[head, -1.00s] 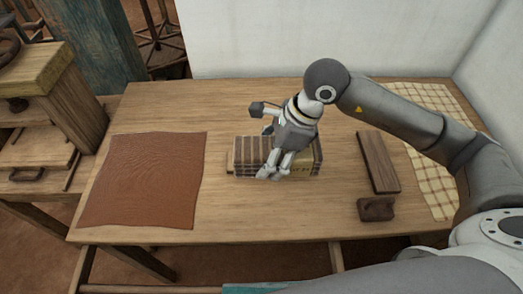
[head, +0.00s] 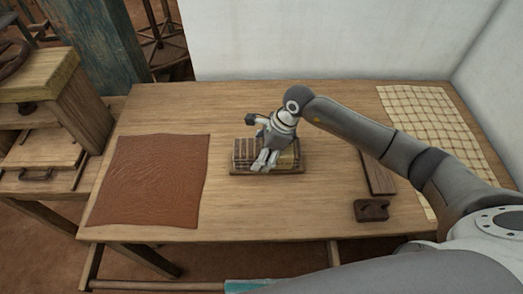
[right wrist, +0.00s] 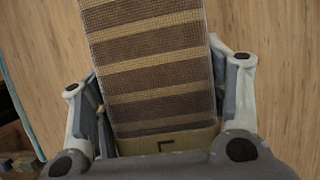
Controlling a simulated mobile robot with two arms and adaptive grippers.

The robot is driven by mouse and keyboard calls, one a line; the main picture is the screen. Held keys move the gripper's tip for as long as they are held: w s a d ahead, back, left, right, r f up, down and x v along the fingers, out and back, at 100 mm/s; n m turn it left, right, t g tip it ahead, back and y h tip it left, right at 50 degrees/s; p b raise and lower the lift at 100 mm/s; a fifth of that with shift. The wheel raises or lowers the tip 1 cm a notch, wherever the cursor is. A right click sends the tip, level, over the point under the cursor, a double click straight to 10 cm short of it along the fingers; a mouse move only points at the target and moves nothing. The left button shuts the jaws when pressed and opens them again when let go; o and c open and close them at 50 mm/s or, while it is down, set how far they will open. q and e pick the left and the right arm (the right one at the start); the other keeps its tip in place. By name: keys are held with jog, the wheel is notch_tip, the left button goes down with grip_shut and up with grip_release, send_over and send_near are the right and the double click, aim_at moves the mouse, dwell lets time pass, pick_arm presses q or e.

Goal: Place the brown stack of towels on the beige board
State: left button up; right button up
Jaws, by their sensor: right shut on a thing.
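The brown stack of towels (head: 245,150), striped dark brown and tan, is over the beige board (head: 264,173) in the middle of the table. The board's rim shows along the stack's front and at its ends. Whether the stack touches the board cannot be told. My right gripper (head: 266,164) reaches down from the right and is shut on the stack, hiding its right part. In the right wrist view the striped stack (right wrist: 155,75) lies between the two fingers, with a tan band at its near end. My left gripper is not in view.
A reddish-brown cloth (head: 150,182) lies flat on the table's left. A dark wooden plank (head: 378,176), a small dark wooden block (head: 371,210) and a checked cloth (head: 420,108) are at the right. The table (head: 270,215) is clear in front of the board. A white wall stands behind.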

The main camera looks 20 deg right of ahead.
jog(key=shift+f, duration=0.2)
jog(key=o, duration=1.2)
jog(key=shift+f, duration=0.1)
jog(key=shift+c, duration=0.2)
jog(key=shift+r, duration=0.2)
jog(key=shift+d+r, duration=0.2)
jog(key=shift+r, duration=0.1)
jog(key=b+v, duration=0.2)
jog(key=v, duration=0.7)
jog(key=shift+s+d+r+b, duration=0.1)
jog(key=shift+d+r+b, duration=0.15)
jog(key=shift+b, duration=0.1)
jog(key=shift+v, duration=0.8)
